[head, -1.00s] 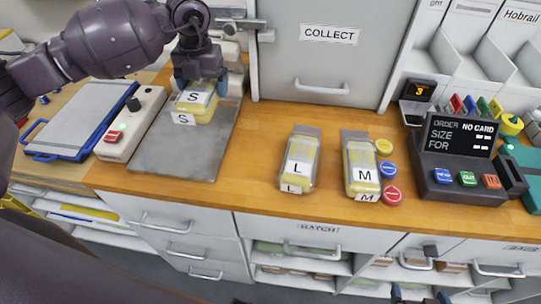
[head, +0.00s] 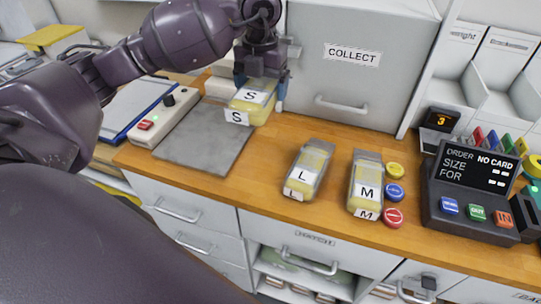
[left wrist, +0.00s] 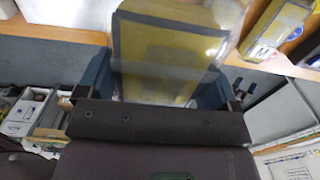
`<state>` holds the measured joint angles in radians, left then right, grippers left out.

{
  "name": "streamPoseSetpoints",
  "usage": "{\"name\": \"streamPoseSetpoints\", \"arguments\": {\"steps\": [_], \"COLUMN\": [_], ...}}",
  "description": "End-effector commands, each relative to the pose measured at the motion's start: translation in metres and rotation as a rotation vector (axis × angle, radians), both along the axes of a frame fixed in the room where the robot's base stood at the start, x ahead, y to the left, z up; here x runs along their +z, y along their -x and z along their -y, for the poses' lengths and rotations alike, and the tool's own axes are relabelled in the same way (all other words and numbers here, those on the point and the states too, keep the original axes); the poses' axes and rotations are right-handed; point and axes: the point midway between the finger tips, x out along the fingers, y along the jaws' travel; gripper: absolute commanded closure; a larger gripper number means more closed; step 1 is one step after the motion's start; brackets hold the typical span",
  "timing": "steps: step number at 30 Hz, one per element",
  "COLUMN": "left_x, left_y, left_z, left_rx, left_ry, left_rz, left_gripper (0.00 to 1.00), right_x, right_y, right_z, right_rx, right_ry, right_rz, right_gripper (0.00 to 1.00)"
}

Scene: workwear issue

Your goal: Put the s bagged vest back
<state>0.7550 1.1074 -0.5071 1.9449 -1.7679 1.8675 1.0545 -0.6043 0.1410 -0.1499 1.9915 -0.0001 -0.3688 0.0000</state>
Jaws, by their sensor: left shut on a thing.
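The S bagged vest (head: 247,108) is a yellow packet in clear film with white S labels. My left gripper (head: 258,90) is shut on it and holds it above the right back part of the grey plate, near the COLLECT cabinet. In the left wrist view the yellow bag (left wrist: 165,60) fills the space between the blue fingers (left wrist: 160,85). The L bagged vest (head: 308,168) and the M bagged vest (head: 365,183) lie on the wooden counter to the right. My right gripper is not in view.
The grey plate (head: 195,147) is bare, with a control box (head: 163,118) at its left. The COLLECT cabinet (head: 350,60) is closed. Yellow, blue and red buttons (head: 395,192) and an order terminal (head: 470,190) stand at the right. A BATCH drawer (head: 310,250) is below.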

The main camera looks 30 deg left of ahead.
Motion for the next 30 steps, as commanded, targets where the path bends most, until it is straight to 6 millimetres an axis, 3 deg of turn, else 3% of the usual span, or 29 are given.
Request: {"name": "streamPoseSetpoints", "arguments": {"steps": [15,19,30], "left_x": [-0.109,-0.128,-0.156], "left_y": [0.001,0.0,0.001], "left_z": [0.001,0.0,0.0], "left_rx": [0.003,0.002,0.003], "left_ry": [0.001,0.002,0.0], "left_rz": [-0.006,-0.003,-0.004], "left_gripper": [0.41,0.41,0.41], "right_x": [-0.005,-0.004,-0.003], "right_y": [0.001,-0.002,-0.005], "right_z": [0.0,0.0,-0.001], "right_rx": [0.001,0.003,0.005], "right_ry": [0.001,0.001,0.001], "right_rz": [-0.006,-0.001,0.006], "right_gripper": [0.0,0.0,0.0]}}
